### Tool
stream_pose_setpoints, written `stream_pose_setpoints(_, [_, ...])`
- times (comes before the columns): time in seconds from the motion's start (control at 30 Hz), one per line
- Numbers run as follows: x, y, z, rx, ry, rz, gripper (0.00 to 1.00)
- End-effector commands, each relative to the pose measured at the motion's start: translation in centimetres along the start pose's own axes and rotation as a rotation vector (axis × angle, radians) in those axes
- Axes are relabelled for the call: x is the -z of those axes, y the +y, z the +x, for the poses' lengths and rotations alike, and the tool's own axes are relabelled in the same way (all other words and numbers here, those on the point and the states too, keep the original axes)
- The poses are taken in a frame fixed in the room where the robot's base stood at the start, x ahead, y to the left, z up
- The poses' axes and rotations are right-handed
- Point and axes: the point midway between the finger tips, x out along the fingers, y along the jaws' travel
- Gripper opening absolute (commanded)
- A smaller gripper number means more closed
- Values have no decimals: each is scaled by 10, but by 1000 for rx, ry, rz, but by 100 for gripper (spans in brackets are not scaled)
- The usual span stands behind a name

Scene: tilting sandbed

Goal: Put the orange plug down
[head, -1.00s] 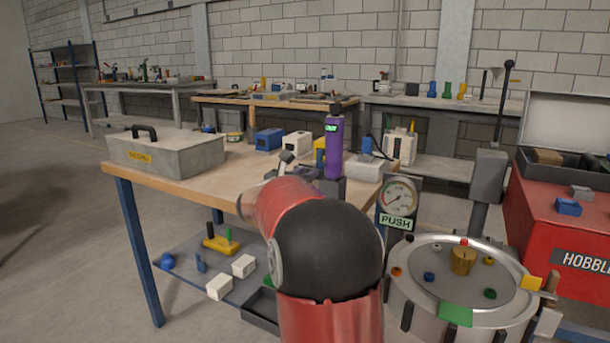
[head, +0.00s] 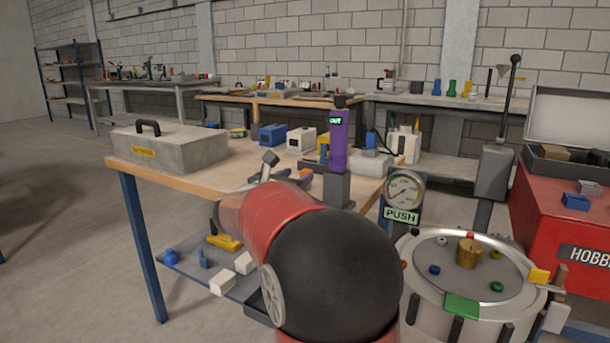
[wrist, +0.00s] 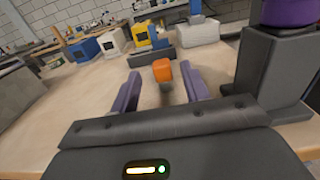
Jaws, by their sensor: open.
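The orange plug (wrist: 162,71) stands between the two purple fingers of my gripper (wrist: 161,82) in the wrist view, with a gap on each side. My gripper is open. A short grey part shows below the orange top, over the wooden tabletop (wrist: 70,110). Whether its foot touches the table I cannot tell for sure. In the head view a small orange spot (head: 305,173), likely the plug, shows just past my red and black arm, which hides most of the gripper.
A grey post with a purple cylinder (head: 338,140) stands close right of my gripper. Blue (head: 272,135) and white (head: 301,141) boxes stand behind. A grey toolbox (head: 170,150) is at left. The round drum (head: 415,250) and gauge (head: 404,190) are right of the table.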

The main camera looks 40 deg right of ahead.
Motion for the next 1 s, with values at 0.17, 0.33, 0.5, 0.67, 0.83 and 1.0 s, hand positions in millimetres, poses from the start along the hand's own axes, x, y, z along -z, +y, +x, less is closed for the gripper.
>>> stream_pose_setpoints(0.17, [1, 1, -33, -2, 0, 1, 46])
stream_pose_setpoints(0.33, [1, 0, -47, -1, 0, 0, 46])
stream_pose_setpoints(0.5, [0, 0, -50, 0, 1, 0, 46])
stream_pose_setpoints(0.67, [-8, 10, -59, -85, -18, -87, 46])
stream_pose_setpoints(0.83, [-28, 53, -118, -458, -163, -547, 46])
stream_pose_setpoints(1.0, [-6, 69, -221, -884, -507, -1261, 46])
